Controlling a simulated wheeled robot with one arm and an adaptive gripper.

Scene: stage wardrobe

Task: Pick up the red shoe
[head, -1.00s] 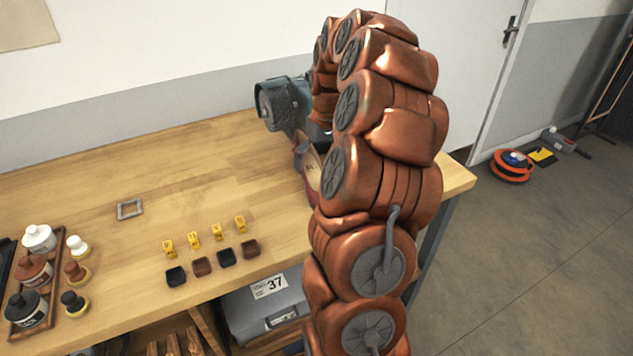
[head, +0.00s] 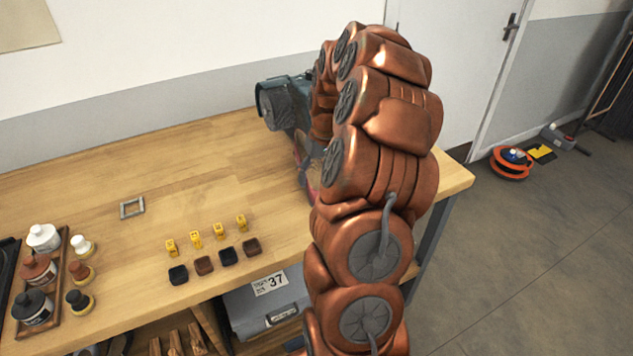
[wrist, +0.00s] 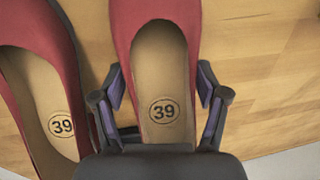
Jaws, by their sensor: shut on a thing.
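Two red shoes with tan insoles marked 39 show in the wrist view. My gripper (wrist: 160,84) is shut on the right-hand red shoe (wrist: 185,25), with one finger on each side of its heel part. The other red shoe (wrist: 62,45) lies close on the left, outside the fingers. In the head view only a small red piece of a shoe (head: 311,190) shows beside my copper arm, which hides the gripper and most of the shoes. I cannot tell whether the held shoe is clear of the table.
The wooden table (head: 110,180) carries a dark grey machine (head: 278,105) at the back, a small metal frame (head: 132,207), yellow tags, dark blocks, and bottles at the left. A grey box (head: 270,300) sits below. An orange cable reel (head: 511,163) lies on the floor.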

